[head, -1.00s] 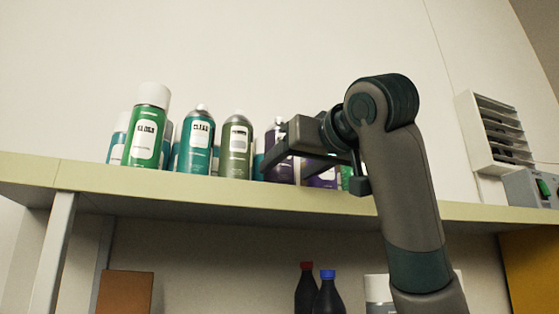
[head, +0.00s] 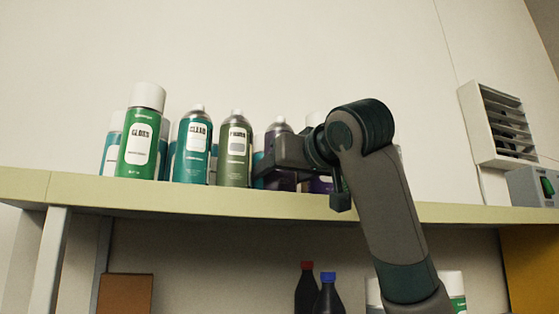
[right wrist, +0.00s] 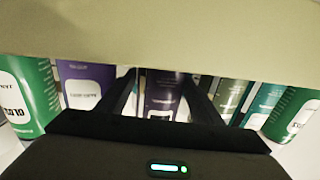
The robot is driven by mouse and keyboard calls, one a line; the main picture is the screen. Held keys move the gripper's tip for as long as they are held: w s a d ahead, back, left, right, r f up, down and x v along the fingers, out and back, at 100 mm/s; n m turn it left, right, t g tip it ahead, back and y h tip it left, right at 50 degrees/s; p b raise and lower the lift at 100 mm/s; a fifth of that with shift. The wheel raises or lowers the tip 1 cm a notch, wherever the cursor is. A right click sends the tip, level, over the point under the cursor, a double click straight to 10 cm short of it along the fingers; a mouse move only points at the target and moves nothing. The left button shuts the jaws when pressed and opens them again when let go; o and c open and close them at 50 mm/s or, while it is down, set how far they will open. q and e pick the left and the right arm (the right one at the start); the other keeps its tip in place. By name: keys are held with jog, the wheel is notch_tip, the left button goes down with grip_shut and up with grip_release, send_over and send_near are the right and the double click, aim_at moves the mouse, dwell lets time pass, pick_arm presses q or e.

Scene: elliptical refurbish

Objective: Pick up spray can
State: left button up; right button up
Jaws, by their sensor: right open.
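Several spray cans stand in a row on the shelf in the head view. A tall green can with a white cap (head: 142,135), a teal can (head: 193,150) and an olive-grey can (head: 236,152) stand left of my right gripper (head: 298,172). A dark purple can (head: 279,129) stands at the gripper, its lower part mostly hidden by it. In the right wrist view the open fingers (right wrist: 162,85) extend on either side of a purple can (right wrist: 160,88); whether they touch it I cannot tell. My left gripper is not in view.
The pale shelf edge (head: 150,196) runs across below the cans. More cans crowd behind and beside the gripper. A white slotted rack (head: 495,125) and a grey box with a green switch (head: 535,187) are at right. Dark bottles (head: 328,292) stand below.

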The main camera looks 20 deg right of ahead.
aim_at(282, 119)
jog(key=shift+s, duration=0.1)
jog(key=c, duration=0.9)
jog(key=shift+s+r+b, duration=0.2)
jog(key=shift+r+b, duration=0.1)
jog(key=shift+b, duration=0.55)
notch_tip(282, 119, up, 11)
jog(key=shift+r+b, duration=0.1)
jog(key=shift+b, duration=0.35)
jog(key=shift+s+d+b, duration=0.15)
jog(key=shift+s+b, duration=1.95)
jog(key=shift+s, duration=2.8)
jog(key=shift+s+d+b, duration=0.15)
jog(key=shift+s+b, duration=1.9)
jog(key=shift+s, duration=2.85)
